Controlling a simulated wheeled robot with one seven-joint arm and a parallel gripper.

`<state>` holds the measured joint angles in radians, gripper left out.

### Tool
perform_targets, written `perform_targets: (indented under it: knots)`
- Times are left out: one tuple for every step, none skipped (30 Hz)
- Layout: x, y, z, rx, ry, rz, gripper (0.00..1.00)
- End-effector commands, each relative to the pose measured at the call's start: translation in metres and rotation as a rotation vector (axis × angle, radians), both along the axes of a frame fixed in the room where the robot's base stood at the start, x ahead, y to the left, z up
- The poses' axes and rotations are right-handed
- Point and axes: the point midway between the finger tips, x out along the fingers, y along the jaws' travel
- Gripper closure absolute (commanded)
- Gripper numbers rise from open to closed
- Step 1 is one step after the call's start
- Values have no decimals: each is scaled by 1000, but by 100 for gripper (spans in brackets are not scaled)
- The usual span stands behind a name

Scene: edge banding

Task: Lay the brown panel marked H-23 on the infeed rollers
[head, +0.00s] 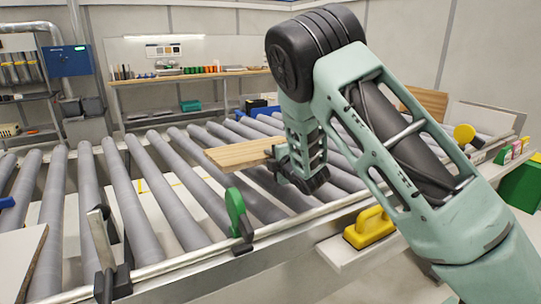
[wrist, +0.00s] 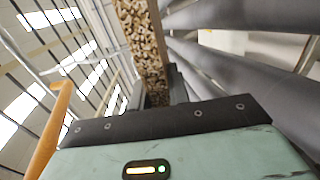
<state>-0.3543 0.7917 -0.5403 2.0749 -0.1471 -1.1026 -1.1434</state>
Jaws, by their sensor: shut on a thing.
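My gripper (head: 279,161) is shut on a light brown wood-grain panel (head: 238,154), gripping it at its right end in the head view. The panel is close to level and over the grey rollers (head: 185,215); I cannot tell whether it touches them. In the wrist view the panel's speckled chipboard edge (wrist: 142,38) stands between the two dark fingers (wrist: 157,92). No H-23 mark is readable on it.
A green upright piece (head: 236,213) and a metal clamp-like piece (head: 101,238) stand along the near rail. A yellow-handled tool (head: 370,227) sits on a pale ledge. Another brown panel (head: 424,102) stands at the back right. Rollers left of the held panel are mostly bare.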

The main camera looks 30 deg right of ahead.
Motion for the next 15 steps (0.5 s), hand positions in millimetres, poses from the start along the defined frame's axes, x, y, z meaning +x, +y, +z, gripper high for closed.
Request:
perform_targets:
  knots:
    - [1,0,-3,0,-9,0,100]
    - [1,0,-6,1,-9,0,100]
    - [1,0,-9,0,-9,0,100]
    - [1,0,-11,1,-9,0,100]
    - [1,0,-14,0,-8,0,100]
    - [1,-1,-18,0,-8,0,100]
    - [1,0,-21,0,-8,0,100]
    - [1,0,-23,0,-8,0,100]
    - [1,0,-27,0,-9,0,100]
    - [1,0,-29,0,-8,0,100]
    - [1,0,-31,0,-8,0,100]
    - [1,0,-35,0,-8,0,100]
    - [1,0,-37,0,-8,0,100]
    - [1,0,-40,0,-8,0,100]
    - [1,0,-43,0,-8,0,100]
